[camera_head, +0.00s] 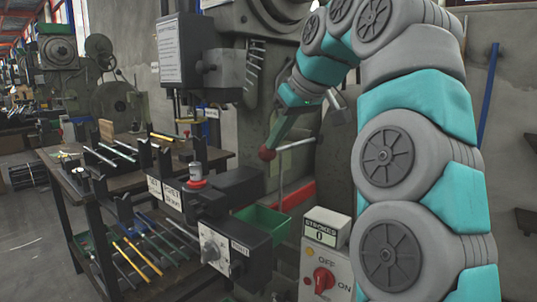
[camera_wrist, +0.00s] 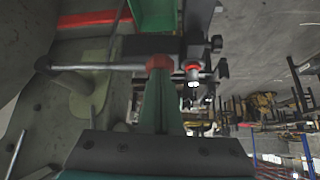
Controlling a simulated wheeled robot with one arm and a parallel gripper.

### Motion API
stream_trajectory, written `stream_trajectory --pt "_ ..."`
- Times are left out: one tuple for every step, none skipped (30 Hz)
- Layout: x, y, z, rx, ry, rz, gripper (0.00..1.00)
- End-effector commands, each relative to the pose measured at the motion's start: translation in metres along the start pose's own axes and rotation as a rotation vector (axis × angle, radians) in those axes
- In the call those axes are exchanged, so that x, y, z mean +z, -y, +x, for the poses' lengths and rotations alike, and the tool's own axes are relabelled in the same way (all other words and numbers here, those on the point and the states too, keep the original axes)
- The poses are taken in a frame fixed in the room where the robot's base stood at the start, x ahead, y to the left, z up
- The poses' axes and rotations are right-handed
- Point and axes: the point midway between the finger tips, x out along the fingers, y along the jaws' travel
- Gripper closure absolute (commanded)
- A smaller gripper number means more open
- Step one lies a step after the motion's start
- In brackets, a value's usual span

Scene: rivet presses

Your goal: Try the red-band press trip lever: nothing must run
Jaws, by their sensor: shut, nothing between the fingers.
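The press with a red band (camera_head: 297,197) stands at centre; the band also shows in the wrist view (camera_wrist: 92,18). Its trip lever (camera_head: 298,144) is a thin metal rod ending in a red ball knob (camera_head: 267,154). In the wrist view the rod (camera_wrist: 105,67) runs in from the left to the red knob (camera_wrist: 158,62). My gripper (camera_head: 274,142) has teal-green fingers, shut and empty, with its tips (camera_wrist: 159,82) at the knob; whether they touch it I cannot tell. The control box (camera_head: 339,272) has a red OFF/ON switch (camera_head: 323,280) and a stroke counter (camera_head: 321,234) reading 0.
A dark bench (camera_head: 120,170) with rods and a lower shelf stands left. A box with a dial (camera_head: 212,245) and a red-topped fitting (camera_head: 196,171) stick out in front of the press. A green bin (camera_head: 262,222) sits beside them. Floor at far left is clear.

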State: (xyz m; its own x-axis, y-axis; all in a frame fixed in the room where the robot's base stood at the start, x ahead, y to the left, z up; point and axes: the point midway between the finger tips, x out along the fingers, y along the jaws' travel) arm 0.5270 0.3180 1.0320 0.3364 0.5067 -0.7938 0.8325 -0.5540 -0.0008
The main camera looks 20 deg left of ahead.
Motion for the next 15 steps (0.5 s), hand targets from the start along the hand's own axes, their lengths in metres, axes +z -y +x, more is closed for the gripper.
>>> stream_trajectory --pt "-0.0013 -0.0003 0.0046 0.000 0.002 -0.001 1.00" --pt "-0.0017 -0.0007 0.0060 0.000 0.002 -0.001 1.00" --pt "-0.0021 -0.0011 0.0075 0.000 0.003 -0.001 1.00" --pt "-0.0023 -0.0012 0.0085 0.000 0.003 -0.001 1.00" --pt "-0.0025 -0.0014 0.0091 0.000 0.003 -0.001 1.00" --pt "-0.0026 -0.0015 0.0096 0.000 0.004 -0.001 1.00" --pt "-0.0026 -0.0016 0.0098 0.000 0.004 -0.001 1.00" --pt "-0.0026 -0.0016 0.0099 0.000 0.004 -0.001 1.00" --pt "-0.0026 -0.0016 0.0098 0.000 0.004 -0.001 1.00" --pt "-0.0026 -0.0016 0.0098 0.000 0.004 -0.001 1.00" --pt "-0.0025 -0.0016 0.0098 0.000 0.004 -0.001 1.00" --pt "-0.0025 -0.0015 0.0097 0.000 0.004 -0.002 1.00" --pt "-0.0025 -0.0015 0.0097 0.000 0.004 -0.001 1.00" --pt "-0.0025 -0.0015 0.0096 0.000 0.004 -0.001 1.00" --pt "-0.0023 -0.0015 0.0099 0.000 0.004 -0.001 1.00"
